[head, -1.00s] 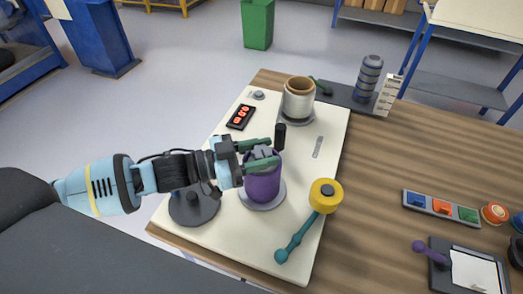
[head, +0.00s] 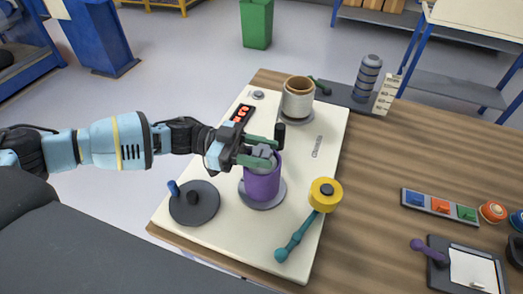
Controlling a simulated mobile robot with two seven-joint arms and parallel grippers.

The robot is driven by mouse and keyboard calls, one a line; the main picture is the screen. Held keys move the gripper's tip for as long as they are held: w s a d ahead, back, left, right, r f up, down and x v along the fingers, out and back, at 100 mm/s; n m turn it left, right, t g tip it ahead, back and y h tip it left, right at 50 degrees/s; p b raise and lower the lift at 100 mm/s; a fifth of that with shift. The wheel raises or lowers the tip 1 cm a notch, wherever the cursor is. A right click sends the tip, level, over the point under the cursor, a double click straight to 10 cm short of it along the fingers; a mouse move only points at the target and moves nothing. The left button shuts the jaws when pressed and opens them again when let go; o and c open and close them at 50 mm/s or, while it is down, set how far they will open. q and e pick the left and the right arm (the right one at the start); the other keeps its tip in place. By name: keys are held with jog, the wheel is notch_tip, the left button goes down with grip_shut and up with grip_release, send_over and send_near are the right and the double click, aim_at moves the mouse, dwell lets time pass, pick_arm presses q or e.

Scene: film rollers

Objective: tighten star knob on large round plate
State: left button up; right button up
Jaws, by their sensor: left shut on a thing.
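My left gripper (head: 264,151) reaches in from the left, with its two green fingers shut on a grey knob (head: 262,152). The knob sits at the top of a purple cylinder (head: 262,184); the fingers hide part of it, so its star shape is not clear. The cylinder stands upright on a grey round plate (head: 274,200) on the cream board (head: 225,233). A wider dark round plate (head: 207,211) with a blue peg and a dark hub lies left of it. I cannot tell which plate the task means. My right gripper is not in view.
A yellow-ended teal crank (head: 326,188) lies right of the cylinder. A white roll (head: 298,99) stands behind, and a black post (head: 280,135) is close to my fingers. A red-lit display (head: 241,115) is on the board.

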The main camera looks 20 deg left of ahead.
pick_arm(q)
jog(key=shift+m+g, duration=0.3)
jog(key=shift+g, duration=0.1)
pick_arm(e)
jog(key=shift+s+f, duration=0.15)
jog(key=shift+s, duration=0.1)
pick_arm(q)
jog(key=o, duration=1)
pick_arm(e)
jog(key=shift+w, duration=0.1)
pick_arm(q)
jog(key=a+b, duration=0.1)
jog(key=a, duration=0.6)
jog(key=shift+s+a, duration=0.1)
jog(key=shift+a, duration=0.3)
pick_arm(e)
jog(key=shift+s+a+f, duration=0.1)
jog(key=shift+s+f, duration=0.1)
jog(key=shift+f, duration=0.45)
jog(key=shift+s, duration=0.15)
